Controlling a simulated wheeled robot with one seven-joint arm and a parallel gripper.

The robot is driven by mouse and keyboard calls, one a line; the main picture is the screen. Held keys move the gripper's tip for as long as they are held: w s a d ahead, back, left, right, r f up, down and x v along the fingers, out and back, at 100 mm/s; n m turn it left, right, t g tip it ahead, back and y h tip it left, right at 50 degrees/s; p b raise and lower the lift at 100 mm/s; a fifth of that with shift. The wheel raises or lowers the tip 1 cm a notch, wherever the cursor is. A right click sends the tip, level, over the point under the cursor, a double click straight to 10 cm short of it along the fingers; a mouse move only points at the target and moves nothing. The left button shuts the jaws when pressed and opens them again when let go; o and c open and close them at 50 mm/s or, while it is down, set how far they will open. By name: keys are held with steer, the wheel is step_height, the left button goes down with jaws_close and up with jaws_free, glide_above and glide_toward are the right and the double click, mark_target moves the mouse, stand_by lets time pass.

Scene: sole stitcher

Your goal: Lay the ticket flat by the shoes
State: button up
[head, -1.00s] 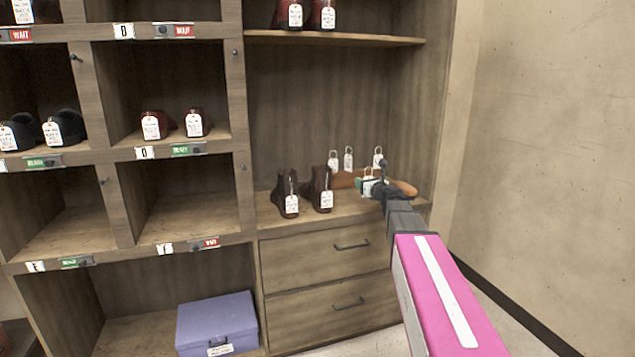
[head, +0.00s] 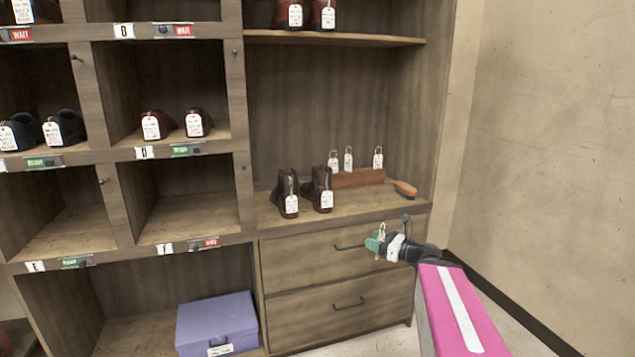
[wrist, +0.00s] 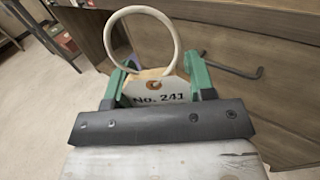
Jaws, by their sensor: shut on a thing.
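My gripper (head: 378,240) is shut on a ticket and holds it in front of the upper drawer, below the counter edge. In the wrist view the ticket (wrist: 160,92) is a pale tag reading "No. 241", with a white string loop (wrist: 141,12) standing up, between the green fingers of my gripper (wrist: 155,78). Its lower part is hidden by my gripper. The dark brown boots (head: 303,190) stand upright on the counter (head: 345,208), each with a white tag hanging on it. My gripper is to the right of them and lower, apart from them.
A wooden rack (head: 358,179) with several looped tags stands behind, right of the boots. A brush (head: 405,188) lies at the counter's right end. Drawer handles (head: 348,305) stick out. Cubbies at left hold other tagged shoes. A purple box (head: 216,322) sits low.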

steer(key=w+d+r, duration=0.1)
steer(key=w+r, duration=0.3)
steer(key=w, duration=0.6)
steer(key=w+d+r, duration=0.2)
steer(key=w+r, duration=0.2)
steer(key=w, duration=0.7)
steer(key=w+d+r, duration=0.2)
steer(key=w+r, duration=0.2)
steer(key=w, duration=0.7)
